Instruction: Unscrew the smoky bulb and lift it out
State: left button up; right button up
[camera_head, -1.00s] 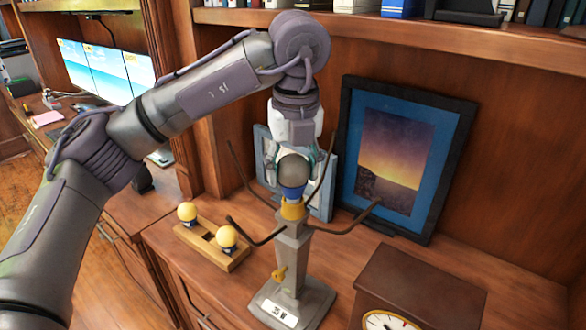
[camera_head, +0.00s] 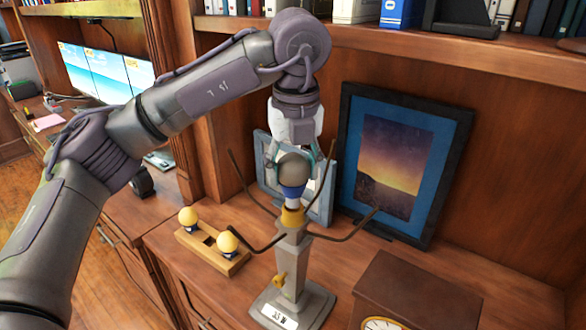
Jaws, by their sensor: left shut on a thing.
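The smoky bulb (camera_head: 293,168) is a grey-brown globe with a blue collar and a pale base below it. It is upright over the yellow socket (camera_head: 292,217) of the grey lamp stand (camera_head: 292,262). The pale base shows between collar and socket; I cannot tell whether its lower end is still inside the socket. My left gripper (camera_head: 293,164) comes down from above and is shut on the bulb, with fingers on both sides of the globe. My right gripper is not in view.
Several dark curved arms (camera_head: 345,228) spread from the stand around the bulb. A wooden holder (camera_head: 213,252) with two yellow bulbs stands at the left. Framed pictures (camera_head: 345,190) lean behind, a clock (camera_head: 410,300) stands at front right, and a shelf (camera_head: 470,48) runs above.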

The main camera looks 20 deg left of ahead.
aim_at(292, 155)
pick_arm(q)
jog(key=shift+r+p, duration=1.3)
jog(key=shift+r, duration=0.45)
